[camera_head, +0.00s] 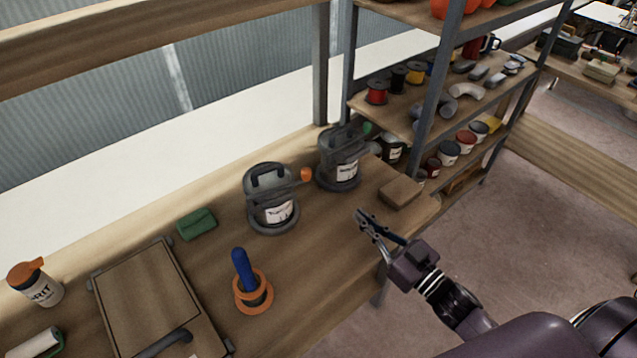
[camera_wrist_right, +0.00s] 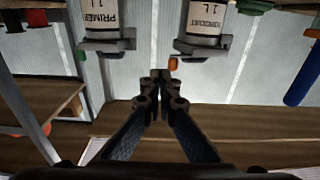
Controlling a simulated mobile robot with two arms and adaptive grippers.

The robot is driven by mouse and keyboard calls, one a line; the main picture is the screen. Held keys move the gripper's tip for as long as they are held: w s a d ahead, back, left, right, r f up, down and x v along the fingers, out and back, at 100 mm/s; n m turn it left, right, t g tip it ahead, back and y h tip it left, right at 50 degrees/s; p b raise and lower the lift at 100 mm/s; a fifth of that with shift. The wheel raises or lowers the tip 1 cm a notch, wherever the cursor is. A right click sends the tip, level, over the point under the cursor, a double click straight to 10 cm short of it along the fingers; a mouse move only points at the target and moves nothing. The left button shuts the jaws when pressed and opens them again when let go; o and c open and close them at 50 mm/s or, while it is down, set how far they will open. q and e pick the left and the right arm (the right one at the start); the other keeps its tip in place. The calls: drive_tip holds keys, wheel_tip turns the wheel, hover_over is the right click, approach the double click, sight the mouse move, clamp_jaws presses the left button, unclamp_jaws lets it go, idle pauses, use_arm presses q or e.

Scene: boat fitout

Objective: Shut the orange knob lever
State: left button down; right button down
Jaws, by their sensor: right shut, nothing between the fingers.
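The orange knob (camera_head: 306,174) is on the end of a lever sticking out to the right from the grey dispenser can (camera_head: 270,207) in the head view. The orange knob also shows in the right wrist view (camera_wrist_right: 173,64), just beyond my fingertips, beside the can labelled TOPCOAT (camera_wrist_right: 205,22). My right gripper (camera_head: 363,221) is shut and empty. It hangs at the bench's right front edge, to the right of and nearer than the knob, apart from it. My left gripper is not in view.
A second grey can with a green knob (camera_head: 339,165) stands to the right, labelled PRIMER (camera_wrist_right: 100,20). A wooden block (camera_head: 400,193) lies close by my right gripper. A blue-handled tool in an orange ring (camera_head: 253,294) stands front left. A shelf rack (camera_head: 420,120) rises at the right.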

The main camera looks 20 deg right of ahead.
drive_tip(key=s+n+y, duration=0.1)
drive_tip(key=y, duration=0.1)
drive_tip(key=p, duration=0.4)
approach(309, 177)
drive_tip(key=x, duration=0.5)
drive_tip(key=shift+w+r, duration=0.2)
drive_tip(key=shift+w, duration=0.05)
drive_tip(key=shift+x, duration=0.75)
drive_tip(key=shift+f, duration=0.15)
drive_tip(key=shift+w+n+y, duration=0.1)
drive_tip(key=shift+n+y, duration=0.2)
drive_tip(key=shift+y, duration=0.1)
drive_tip(key=w+n+g+y+b, duration=0.1)
drive_tip(key=w+b, duration=0.1)
drive_tip(key=w+n+g+y+b, duration=0.1)
drive_tip(key=w+y, duration=0.1)
drive_tip(key=shift+w+b, duration=0.35)
drive_tip(key=shift+w, duration=0.05)
